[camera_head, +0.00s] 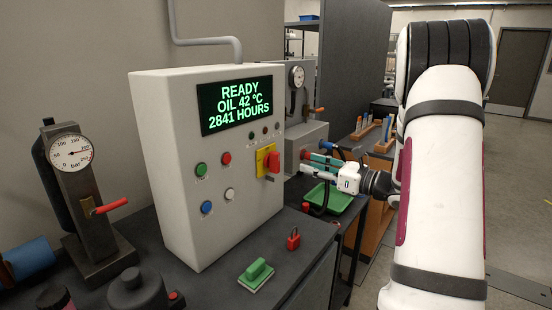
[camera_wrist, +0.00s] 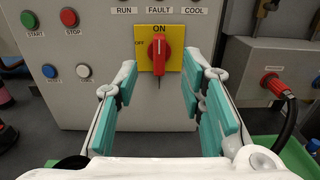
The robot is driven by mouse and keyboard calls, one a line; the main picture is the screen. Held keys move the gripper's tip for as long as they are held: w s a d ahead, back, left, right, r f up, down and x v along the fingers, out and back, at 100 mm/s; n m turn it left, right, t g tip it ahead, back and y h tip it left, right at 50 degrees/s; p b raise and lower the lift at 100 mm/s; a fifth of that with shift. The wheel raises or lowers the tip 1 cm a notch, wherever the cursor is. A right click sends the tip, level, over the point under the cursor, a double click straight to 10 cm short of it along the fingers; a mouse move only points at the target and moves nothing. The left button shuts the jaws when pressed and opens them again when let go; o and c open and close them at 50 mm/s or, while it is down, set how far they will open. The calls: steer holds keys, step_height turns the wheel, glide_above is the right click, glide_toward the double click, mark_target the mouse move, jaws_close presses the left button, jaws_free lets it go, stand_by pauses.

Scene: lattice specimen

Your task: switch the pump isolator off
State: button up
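The pump isolator is a red rotary handle (camera_head: 272,163) on a yellow plate (camera_head: 262,151), on the right part of the grey control cabinet's front (camera_head: 180,170). In the wrist view the red handle (camera_wrist: 158,55) stands upright under the ON mark, with OFF marked to its left on the yellow plate (camera_wrist: 174,36). My gripper (camera_head: 306,163) is just right of the isolator in the head view. In the wrist view my gripper (camera_wrist: 163,78) is open, its teal-padded fingers spread to either side of the handle's line. Nothing is between them, and the handle appears beyond the fingertips.
Green (camera_wrist: 28,19), red (camera_wrist: 69,17), blue (camera_wrist: 50,71) and white (camera_wrist: 83,71) buttons sit left of the isolator. A green tray (camera_head: 328,198) and a second grey box (camera_wrist: 268,60) stand at the right.

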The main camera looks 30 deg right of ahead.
mark_target(279, 156)
steer(key=p+x, duration=0.1)
steer(key=x, duration=1.1)
steer(key=shift+c, duration=0.6)
jaws_close()
